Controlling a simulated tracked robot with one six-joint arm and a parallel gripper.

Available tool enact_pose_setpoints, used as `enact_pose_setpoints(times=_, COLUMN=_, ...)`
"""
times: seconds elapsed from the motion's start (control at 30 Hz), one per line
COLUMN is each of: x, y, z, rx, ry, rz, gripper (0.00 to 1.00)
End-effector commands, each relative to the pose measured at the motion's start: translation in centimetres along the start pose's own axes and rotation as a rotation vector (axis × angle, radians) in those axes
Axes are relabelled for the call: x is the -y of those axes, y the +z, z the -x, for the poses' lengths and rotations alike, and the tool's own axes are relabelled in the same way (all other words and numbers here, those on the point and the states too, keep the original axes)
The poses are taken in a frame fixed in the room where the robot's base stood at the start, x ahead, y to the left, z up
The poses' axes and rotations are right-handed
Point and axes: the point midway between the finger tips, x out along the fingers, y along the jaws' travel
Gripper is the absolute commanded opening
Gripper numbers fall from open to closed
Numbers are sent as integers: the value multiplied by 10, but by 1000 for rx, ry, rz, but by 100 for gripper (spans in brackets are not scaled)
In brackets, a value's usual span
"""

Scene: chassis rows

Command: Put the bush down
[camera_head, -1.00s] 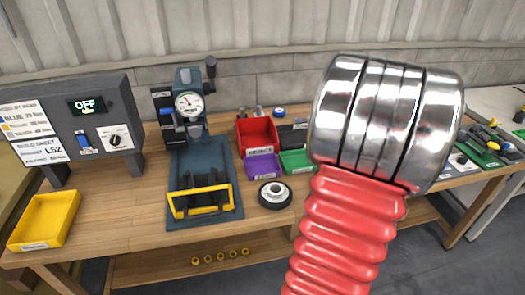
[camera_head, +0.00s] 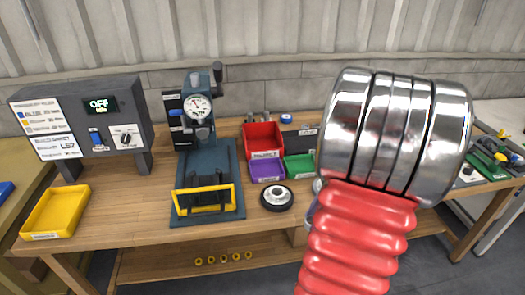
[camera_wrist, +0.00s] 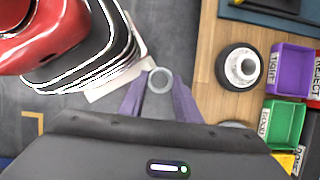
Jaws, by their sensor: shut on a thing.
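In the wrist view, my gripper (camera_wrist: 160,84) is shut on the bush (camera_wrist: 160,70), a small pale grey ring. I see the ring end-on between the two purple-grey fingertips. Dark grey floor shows around it, with the wooden bench edge to its right. In the head view my large red and chrome arm fills the right side and hides the bush and most of the gripper.
On the bench (camera_head: 120,215) are a black round holder with a white centre (camera_head: 277,197), purple (camera_head: 267,171), green (camera_head: 299,166) and red (camera_head: 263,142) bins, a dial press (camera_head: 198,115), a yellow tray (camera_head: 55,213) and a control box (camera_head: 85,125) reading OFF. Bare wood lies left of the press.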

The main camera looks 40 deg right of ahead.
Motion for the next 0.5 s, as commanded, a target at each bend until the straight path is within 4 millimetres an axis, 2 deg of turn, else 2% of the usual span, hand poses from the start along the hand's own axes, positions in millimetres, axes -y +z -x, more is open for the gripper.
enact_pose_setpoints(times=0.27, x=14, y=42, z=-16, rx=-1, ry=71, rz=174, gripper=5)
enact_pose_setpoints(times=0.5, x=30, y=95, z=-36, rx=-1, ry=162, rz=391, gripper=5)
